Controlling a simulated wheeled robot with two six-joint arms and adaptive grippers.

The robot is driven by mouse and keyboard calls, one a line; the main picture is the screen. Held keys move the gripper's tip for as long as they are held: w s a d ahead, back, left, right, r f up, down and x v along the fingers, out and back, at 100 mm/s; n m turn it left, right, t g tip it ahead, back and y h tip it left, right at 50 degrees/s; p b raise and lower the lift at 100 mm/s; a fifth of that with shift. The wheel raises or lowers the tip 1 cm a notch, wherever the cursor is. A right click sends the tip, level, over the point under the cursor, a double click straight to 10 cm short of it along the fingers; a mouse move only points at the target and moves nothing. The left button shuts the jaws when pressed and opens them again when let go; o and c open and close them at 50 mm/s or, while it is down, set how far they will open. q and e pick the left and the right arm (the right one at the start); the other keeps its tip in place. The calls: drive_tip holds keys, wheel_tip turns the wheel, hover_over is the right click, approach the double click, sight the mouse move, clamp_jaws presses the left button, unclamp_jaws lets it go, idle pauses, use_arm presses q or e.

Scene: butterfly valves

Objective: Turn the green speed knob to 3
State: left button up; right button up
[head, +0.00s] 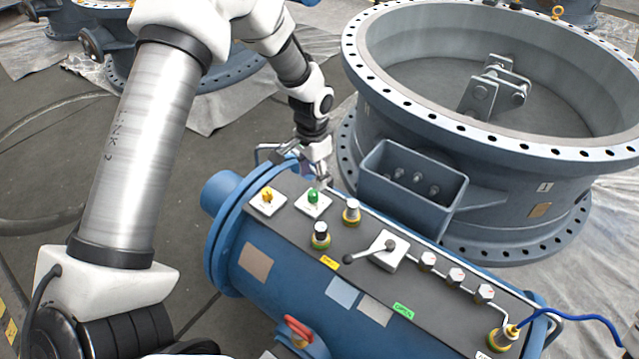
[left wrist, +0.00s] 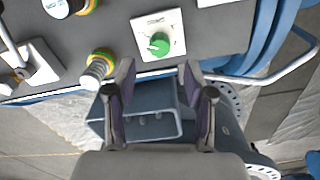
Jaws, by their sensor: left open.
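The green speed knob (head: 313,196) sits on a white square plate near the left end of the dark panel on the blue cylinder. In the left wrist view the knob (left wrist: 159,44) shows on its white dial plate (left wrist: 172,25), with markings too small to read. My left gripper (head: 322,182) is just behind the knob, apart from it. In the left wrist view my left gripper (left wrist: 156,72) has its two fingers spread, with nothing between them; the knob lies just beyond the fingertips. My right gripper is not in view.
A yellow knob (head: 267,195) sits left of the green one. A bent rail (head: 262,150) runs along the back edge. A large flanged valve (head: 500,190) stands behind.

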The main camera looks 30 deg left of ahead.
sight(313, 193)
use_arm(q)
wheel_tip(313, 193, down, 6)
drive_tip(key=shift+f, duration=0.1)
drive_tip(key=shift+s, duration=0.1)
clamp_jaws()
